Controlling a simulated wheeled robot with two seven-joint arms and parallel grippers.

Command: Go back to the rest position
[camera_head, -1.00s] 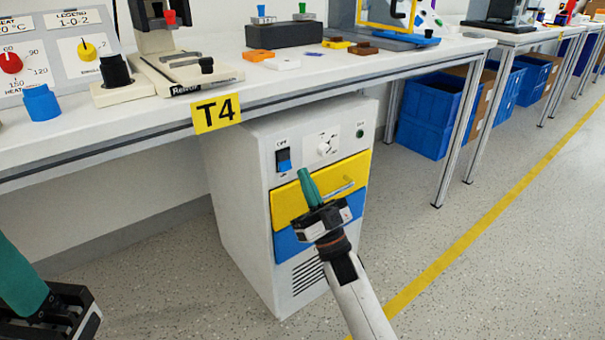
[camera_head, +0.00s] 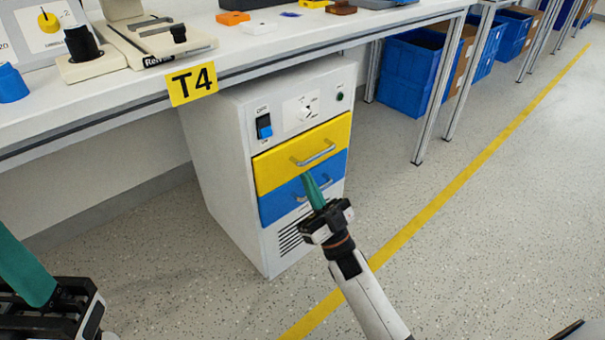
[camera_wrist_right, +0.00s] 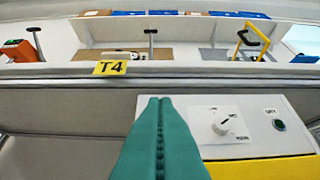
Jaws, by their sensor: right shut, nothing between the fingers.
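My right gripper (camera_head: 311,184) is in the middle of the head view, its teal fingers shut and empty. It appears in front of the cabinet's blue drawer, below the rotary switch (camera_head: 304,112), and does not appear to touch it. In the right wrist view the shut fingers (camera_wrist_right: 158,125) point up the picture, left of the white switch knob (camera_wrist_right: 222,124). The knob's pointer is tilted up to the right there. My left gripper (camera_head: 25,268) shows only partly at the lower left edge of the head view, so its opening cannot be judged.
The cabinet (camera_head: 222,165) stands under the white table (camera_head: 245,52) marked T4. It has a blue rocker switch (camera_head: 264,127), a yellow drawer (camera_head: 285,160) and a blue drawer (camera_head: 332,180), both apparently closed. Blue bins (camera_head: 410,75) stand at the back right.

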